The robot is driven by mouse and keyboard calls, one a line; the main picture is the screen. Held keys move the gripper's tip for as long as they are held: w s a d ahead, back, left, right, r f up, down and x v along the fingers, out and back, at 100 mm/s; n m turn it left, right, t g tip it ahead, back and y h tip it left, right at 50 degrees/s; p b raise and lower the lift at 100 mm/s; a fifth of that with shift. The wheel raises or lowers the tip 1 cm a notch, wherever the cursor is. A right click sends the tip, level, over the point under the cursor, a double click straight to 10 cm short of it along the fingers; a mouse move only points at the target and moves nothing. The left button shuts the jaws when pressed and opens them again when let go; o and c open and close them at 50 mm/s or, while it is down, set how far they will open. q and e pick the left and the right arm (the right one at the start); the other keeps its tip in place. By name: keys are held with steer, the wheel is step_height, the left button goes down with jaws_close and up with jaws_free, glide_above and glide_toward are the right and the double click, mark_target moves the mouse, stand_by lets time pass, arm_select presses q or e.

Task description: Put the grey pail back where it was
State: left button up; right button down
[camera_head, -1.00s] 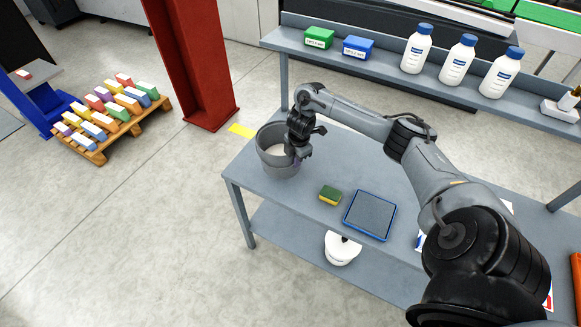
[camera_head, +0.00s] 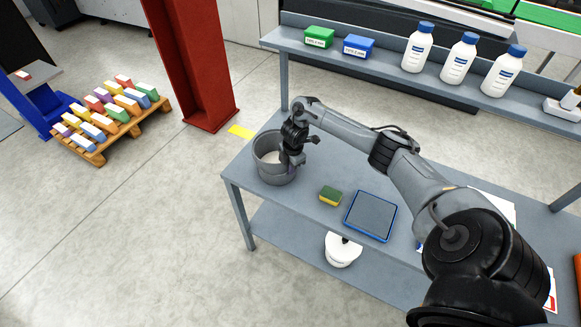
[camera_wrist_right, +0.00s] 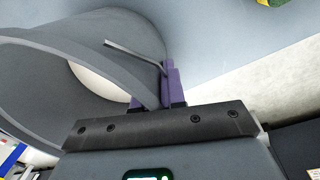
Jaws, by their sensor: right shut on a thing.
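The grey pail (camera_head: 272,172) is at the left end of the grey workbench, upright, with something pale inside at its bottom. I cannot tell whether its base touches the bench top. My right gripper (camera_head: 291,164) is at the right side of the pail and shut on its wall near the rim. In the right wrist view the pail (camera_wrist_right: 35,65) fills the left part, and the purple fingers of my right gripper (camera_wrist_right: 155,92) pinch its wall, with a thin grey wire handle beside them. My left gripper is not in view.
A green and yellow sponge (camera_head: 330,196) and a blue-edged tray (camera_head: 370,215) lie right of the pail on the workbench (camera_head: 240,176). White bottles (camera_head: 459,60), a green box (camera_head: 319,37) and a blue box (camera_head: 358,46) stand on the raised shelf.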

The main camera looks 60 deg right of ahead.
steer(key=shift+w, duration=0.1)
steer(key=c, duration=1.2)
jaws_free()
steer(key=shift+d, duration=0.1)
steer(key=shift+r, duration=0.6)
steer(key=r+p, duration=0.1)
steer(key=r, duration=0.2)
steer(key=r+p, duration=0.2)
steer(key=r, duration=0.1)
steer(key=s+r+p, duration=0.1)
steer(key=r, duration=0.2)
steer(key=shift+r+p, duration=0.3)
steer(key=shift+r, duration=0.1)
steer(key=shift+s+a+r, duration=0.1)
steer(key=shift+a+r, duration=0.1)
steer(key=shift+r, duration=0.35)
